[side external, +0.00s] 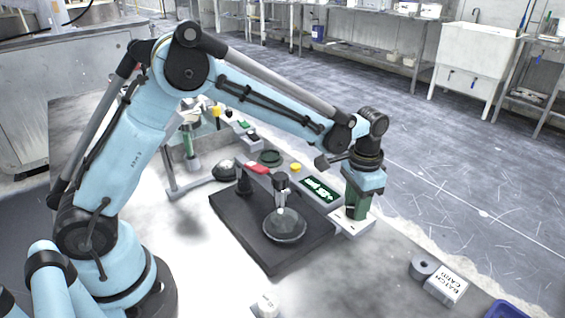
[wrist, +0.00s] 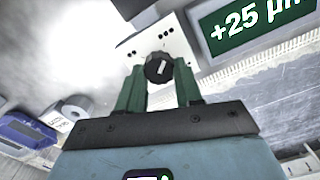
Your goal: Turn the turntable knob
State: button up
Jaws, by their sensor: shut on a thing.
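The turntable knob (wrist: 158,67) is a small black ribbed dial with a white mark, on a white control box (wrist: 145,45) in the wrist view. My gripper (wrist: 160,75) has its two green fingers on either side of the knob, closed on it. In the side view my gripper (side external: 356,211) points down at the white control box (side external: 345,231), and its fingers hide the knob. The turntable (side external: 285,226) is a dark round platen on a black base plate (side external: 272,262), left of my gripper.
A green display (wrist: 250,24) reading "+25 µm" adjoins the control box; it also shows in the side view (side external: 320,189). A batch card box (side external: 446,287) and grey roll (side external: 422,267) stand front right.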

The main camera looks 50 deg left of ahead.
jog(key=m, duration=0.4)
jog(key=shift+d, duration=0.1)
jog(key=m, duration=0.4)
jog(key=shift+s+m, duration=0.1)
jog(key=shift+m, duration=0.2)
jog(key=m, duration=0.4)
jog(key=shift+d+m, duration=0.1)
jog(key=shift+m, duration=0.2)
jog(key=shift+s+m, duration=0.15)
jog(key=shift+m, duration=1.65)
jog(key=o, duration=1)
jog(key=shift+o, duration=0.2)
notch_tip(320, 180, up, 12)
